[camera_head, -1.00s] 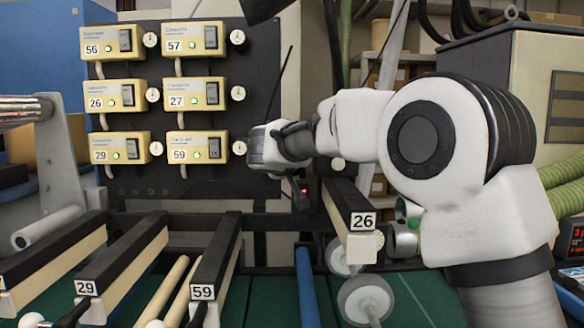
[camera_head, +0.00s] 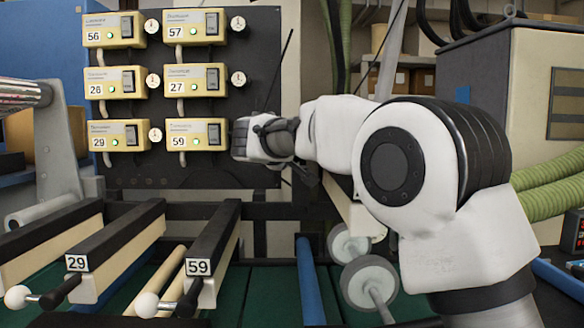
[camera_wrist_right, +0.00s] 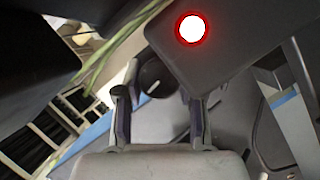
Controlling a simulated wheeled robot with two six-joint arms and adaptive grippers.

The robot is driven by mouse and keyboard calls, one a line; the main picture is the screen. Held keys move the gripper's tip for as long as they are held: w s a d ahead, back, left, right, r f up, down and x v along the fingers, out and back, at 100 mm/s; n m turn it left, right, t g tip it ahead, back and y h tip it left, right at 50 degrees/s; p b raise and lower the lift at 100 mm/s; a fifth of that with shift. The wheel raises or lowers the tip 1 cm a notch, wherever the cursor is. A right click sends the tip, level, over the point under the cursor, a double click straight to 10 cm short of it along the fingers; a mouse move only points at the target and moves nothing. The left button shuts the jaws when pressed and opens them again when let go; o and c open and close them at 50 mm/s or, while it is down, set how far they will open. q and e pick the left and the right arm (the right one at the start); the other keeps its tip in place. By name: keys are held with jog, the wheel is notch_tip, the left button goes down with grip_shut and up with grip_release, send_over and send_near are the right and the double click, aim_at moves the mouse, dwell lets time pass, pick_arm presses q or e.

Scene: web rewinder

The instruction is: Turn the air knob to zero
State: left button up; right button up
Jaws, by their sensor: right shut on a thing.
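In the right wrist view, a dark round knob (camera_wrist_right: 153,76) with a white pointer line sits between the two fingers of my right gripper (camera_wrist_right: 158,97). The fingers are closed on its sides, and the pointer slants up to the right. A dark box with a lit red lamp (camera_wrist_right: 192,28) is close beside the knob. In the head view my right arm reaches in from the right, and its gripper (camera_head: 306,170) is mostly hidden behind the wrist. The knob cannot be seen there. My left gripper is not in view.
A dark panel (camera_head: 255,80) carries several yellow control boxes with small dials, including box 59 (camera_head: 193,134), just left of my right wrist. Rails 29 (camera_head: 120,240) and 59 (camera_head: 213,250) with ball-ended levers are at lower left. Grey rollers (camera_head: 370,285) stand below my arm.

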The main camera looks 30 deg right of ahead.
jog(key=shift+f+n+h+b, duration=0.15)
jog(key=shift+n+h+b, duration=0.25)
jog(key=shift+n+b, duration=0.45)
jog(key=o, duration=1)
jog(key=shift+o, duration=0.7)
jog(key=shift+w+d, duration=0.1)
jog(key=shift+d, duration=0.05)
jog(key=v, duration=1.2)
